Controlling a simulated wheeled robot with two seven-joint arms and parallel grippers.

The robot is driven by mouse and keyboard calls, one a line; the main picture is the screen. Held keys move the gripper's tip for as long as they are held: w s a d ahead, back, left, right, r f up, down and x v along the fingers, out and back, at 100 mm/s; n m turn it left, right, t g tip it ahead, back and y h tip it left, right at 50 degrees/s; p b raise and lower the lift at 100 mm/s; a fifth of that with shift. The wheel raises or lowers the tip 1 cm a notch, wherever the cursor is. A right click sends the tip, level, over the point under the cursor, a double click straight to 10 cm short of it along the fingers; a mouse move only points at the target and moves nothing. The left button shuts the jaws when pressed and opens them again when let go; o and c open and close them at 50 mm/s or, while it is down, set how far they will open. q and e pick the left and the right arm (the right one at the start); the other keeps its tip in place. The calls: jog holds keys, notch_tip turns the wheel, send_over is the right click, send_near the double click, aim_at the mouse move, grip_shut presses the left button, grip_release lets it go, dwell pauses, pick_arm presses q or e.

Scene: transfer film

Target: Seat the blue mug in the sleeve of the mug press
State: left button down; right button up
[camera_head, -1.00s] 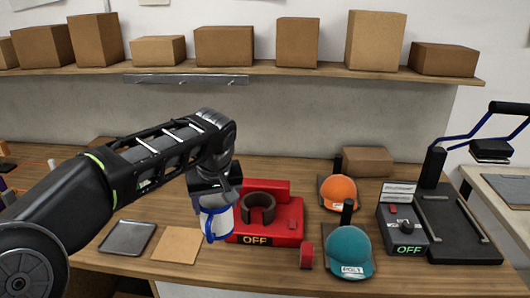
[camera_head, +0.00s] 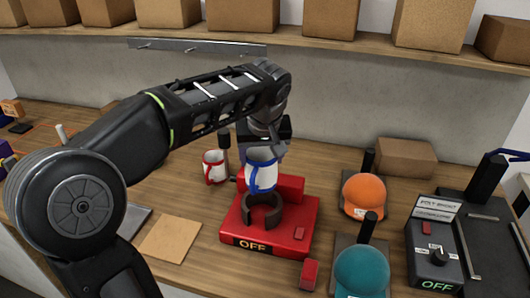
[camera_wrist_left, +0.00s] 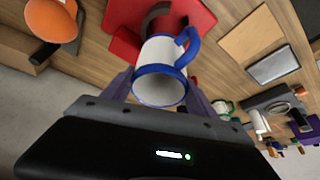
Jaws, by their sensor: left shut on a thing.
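The blue mug (camera_head: 261,176), white with a blue rim and blue handle, is held upright by my left gripper (camera_head: 262,150). It also shows in the left wrist view (camera_wrist_left: 160,68), between the two fingers (camera_wrist_left: 160,92). In the head view the mug appears just above the dark, open-fronted sleeve (camera_head: 262,212) of the red mug press (camera_head: 290,235), whose label reads OFF. The mug hides part of the sleeve's top, and I cannot tell the exact gap. My right gripper is in neither view.
A red-handled white mug (camera_head: 213,167) stands behind and left of the press. An orange cap (camera_head: 364,196) and a teal cap (camera_head: 362,270) sit to the right, beside a dark heat press (camera_head: 435,262). A tan board (camera_head: 170,238) lies at left.

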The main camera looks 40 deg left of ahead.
aim_at(262, 176)
pick_arm(q)
jog(key=shift+f+b, duration=0.15)
jog(key=shift+b, duration=0.15)
jog(key=shift+f+b, duration=2.4)
jog(key=shift+f, duration=0.3)
jog(key=shift+b, duration=0.3)
jog(key=shift+f+b, duration=0.3)
jog(key=shift+f, duration=0.05)
jog(key=shift+f+b, duration=2.75)
jog(key=shift+f, duration=0.35)
jog(key=shift+c, duration=0.9)
grip_release()
